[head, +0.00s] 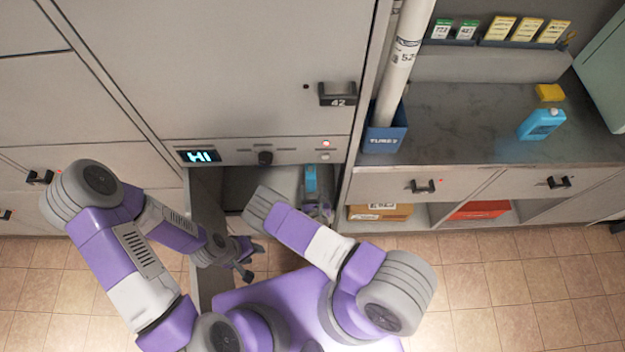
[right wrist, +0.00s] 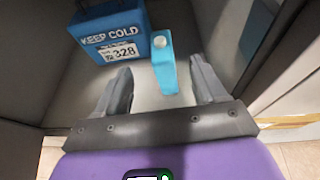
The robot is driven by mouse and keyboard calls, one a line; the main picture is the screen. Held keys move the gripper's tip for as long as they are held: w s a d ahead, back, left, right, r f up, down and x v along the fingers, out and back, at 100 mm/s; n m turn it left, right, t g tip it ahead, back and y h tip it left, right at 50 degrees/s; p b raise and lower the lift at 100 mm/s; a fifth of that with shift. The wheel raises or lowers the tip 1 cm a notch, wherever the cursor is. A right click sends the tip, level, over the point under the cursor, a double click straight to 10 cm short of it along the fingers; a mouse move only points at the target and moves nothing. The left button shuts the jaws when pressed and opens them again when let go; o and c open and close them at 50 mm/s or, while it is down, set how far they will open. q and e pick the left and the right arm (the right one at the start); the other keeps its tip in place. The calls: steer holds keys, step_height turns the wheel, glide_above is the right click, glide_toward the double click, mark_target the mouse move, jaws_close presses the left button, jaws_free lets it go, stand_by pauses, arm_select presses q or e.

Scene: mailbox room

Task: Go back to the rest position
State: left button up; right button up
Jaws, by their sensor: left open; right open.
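My left gripper (head: 243,262) is open and empty, low beside the open door of the lower compartment. My right gripper (head: 320,212) reaches into that compartment, partly hidden by my own arm. In the right wrist view my right gripper (right wrist: 160,72) is open. A light-blue bottle (right wrist: 166,72) with a white cap stands in line with the gap between its fingers, with visible space on both sides. A blue box (right wrist: 108,38) marked KEEP COLD and 328 stands left of the bottle. Part of a light-blue item (head: 310,180) shows in the compartment in the head view.
The open compartment door (head: 207,210) stands between my arms. A panel (head: 200,156) reading HI is above the opening. To the right, a counter (head: 480,110) holds a blue bottle (head: 541,123), a yellow block (head: 549,92) and a blue tube bin (head: 385,135). Tiled floor (head: 500,290) is clear at right.

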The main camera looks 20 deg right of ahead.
steer(key=shift+v, duration=0.75)
